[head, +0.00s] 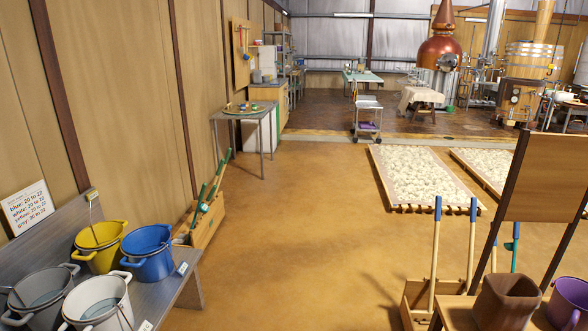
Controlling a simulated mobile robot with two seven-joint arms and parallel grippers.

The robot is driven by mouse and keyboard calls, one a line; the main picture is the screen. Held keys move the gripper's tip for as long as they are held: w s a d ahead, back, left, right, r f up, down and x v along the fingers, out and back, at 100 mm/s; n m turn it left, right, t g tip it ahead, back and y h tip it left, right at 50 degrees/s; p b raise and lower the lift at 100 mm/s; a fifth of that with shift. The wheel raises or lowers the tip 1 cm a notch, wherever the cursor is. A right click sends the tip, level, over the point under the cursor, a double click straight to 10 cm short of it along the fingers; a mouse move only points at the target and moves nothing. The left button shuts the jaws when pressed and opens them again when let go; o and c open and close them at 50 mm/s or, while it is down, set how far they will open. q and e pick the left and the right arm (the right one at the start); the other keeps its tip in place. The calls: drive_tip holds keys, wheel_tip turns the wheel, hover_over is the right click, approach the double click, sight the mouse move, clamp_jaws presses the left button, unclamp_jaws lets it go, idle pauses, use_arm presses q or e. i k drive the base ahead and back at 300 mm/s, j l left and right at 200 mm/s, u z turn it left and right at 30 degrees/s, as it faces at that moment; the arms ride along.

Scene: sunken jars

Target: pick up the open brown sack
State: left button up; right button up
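The open brown sack (506,302) stands upright at the bottom right of the head view, on a small wooden bench (456,316). Its mouth faces up and its lower end is cut off by the picture's edge. A purple bucket (568,300) stands just to its right. Neither of my grippers is in the head view, and nothing is seen touching the sack.
A bench (190,262) at left holds yellow, blue, white and grey buckets. Long-handled tools stand in a wooden box (416,300) left of the sack. A brown board (545,178) rises behind it. The middle floor (300,240) is clear.

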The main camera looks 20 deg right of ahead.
sight(506, 301)
drive_tip(key=i+l+z, duration=0.1)
drive_tip(key=i+z, duration=0.6)
drive_tip(key=z, duration=0.25)
drive_tip(key=i+j+z, duration=0.15)
drive_tip(key=i+z, duration=0.15)
drive_tip(key=z, duration=0.15)
drive_tip(key=i+z, duration=0.35)
drive_tip(key=i, duration=0.25)
drive_tip(key=i+j+z, duration=0.25)
drive_tip(key=i+z, duration=0.15)
drive_tip(key=i, duration=0.15)
